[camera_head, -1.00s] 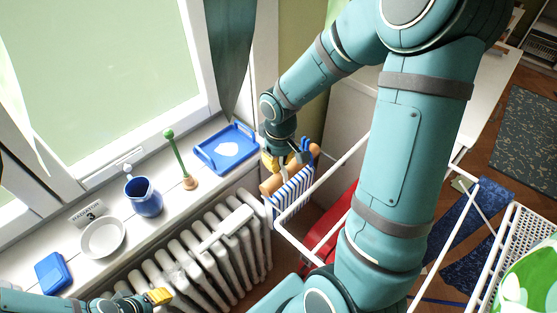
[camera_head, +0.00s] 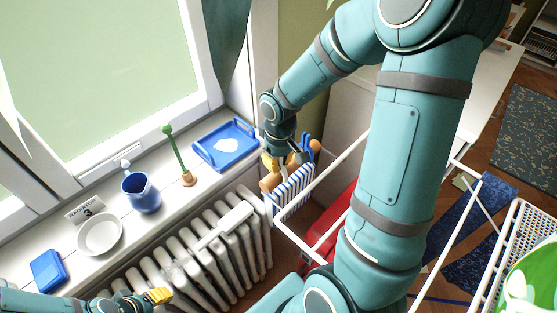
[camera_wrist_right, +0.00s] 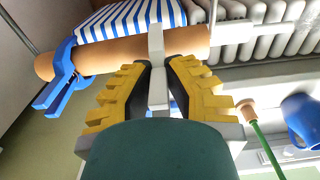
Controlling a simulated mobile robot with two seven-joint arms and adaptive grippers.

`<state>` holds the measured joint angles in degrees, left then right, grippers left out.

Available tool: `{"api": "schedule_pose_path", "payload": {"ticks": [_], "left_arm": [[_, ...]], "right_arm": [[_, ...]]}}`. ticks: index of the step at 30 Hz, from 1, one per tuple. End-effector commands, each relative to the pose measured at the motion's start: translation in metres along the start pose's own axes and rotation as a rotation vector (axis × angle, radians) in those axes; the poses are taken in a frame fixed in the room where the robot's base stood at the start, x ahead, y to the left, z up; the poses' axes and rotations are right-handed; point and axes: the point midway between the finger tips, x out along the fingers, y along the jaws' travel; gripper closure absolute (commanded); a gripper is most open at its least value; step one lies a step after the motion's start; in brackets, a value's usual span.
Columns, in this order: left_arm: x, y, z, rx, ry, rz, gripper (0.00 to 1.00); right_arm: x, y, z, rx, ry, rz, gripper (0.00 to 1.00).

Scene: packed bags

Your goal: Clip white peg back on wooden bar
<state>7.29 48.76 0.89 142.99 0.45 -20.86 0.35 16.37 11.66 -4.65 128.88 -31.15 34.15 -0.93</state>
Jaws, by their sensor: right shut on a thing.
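The wooden bar (camera_head: 269,183) is a thick tan rod with a blue-and-white striped cloth (camera_head: 290,190) hanging from it, beside the radiator. My right gripper (camera_head: 275,162) is at the bar. In the right wrist view its yellow-padded fingers (camera_wrist_right: 158,85) are shut on the white peg (camera_wrist_right: 157,68). A blue peg (camera_wrist_right: 62,78) sits on the bar further along. My left gripper (camera_head: 158,297) is low at the left, small and partly seen.
The windowsill holds a blue tray (camera_head: 225,145), a green-handled stick (camera_head: 175,150), a blue jug (camera_head: 142,193), a white bowl (camera_head: 100,235) and a blue box (camera_head: 49,272). A white radiator (camera_head: 205,250) stands below. White rack rails (camera_head: 325,180) run close to the bar's right.

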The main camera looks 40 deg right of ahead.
Motion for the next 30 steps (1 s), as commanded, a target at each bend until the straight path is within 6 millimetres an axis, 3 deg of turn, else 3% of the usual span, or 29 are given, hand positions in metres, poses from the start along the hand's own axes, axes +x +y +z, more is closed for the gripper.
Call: {"api": "schedule_pose_path", "payload": {"ticks": [20, 21, 23, 24, 30], "left_arm": [[0.0063, -0.0024, 0.0007, 0.0, 0.0, 0.0, 0.53], [0.0063, -0.0024, 0.0007, 0.0, 0.0, 0.0, 0.53], [0.0063, -0.0024, 0.0007, 0.0, 0.0, 0.0, 0.53], [0.0063, -0.0024, 0.0007, 0.0, 0.0, 0.0, 0.53], [0.0063, -0.0024, 0.0007, 0.0, 0.0, 0.0, 0.53]], "right_arm": [[0.0079, -0.0001, 0.0003, 0.0, 0.0, 0.0, 1.0], [0.0079, -0.0001, 0.0003, 0.0, 0.0, 0.0, 0.83], [0.0079, -0.0001, 0.0003, 0.0, 0.0, 0.0, 0.61], [0.0079, -0.0001, 0.0003, 0.0, 0.0, 0.0, 0.57], [0.0079, -0.0001, 0.0003, 0.0, 0.0, 0.0, 0.57]]}}
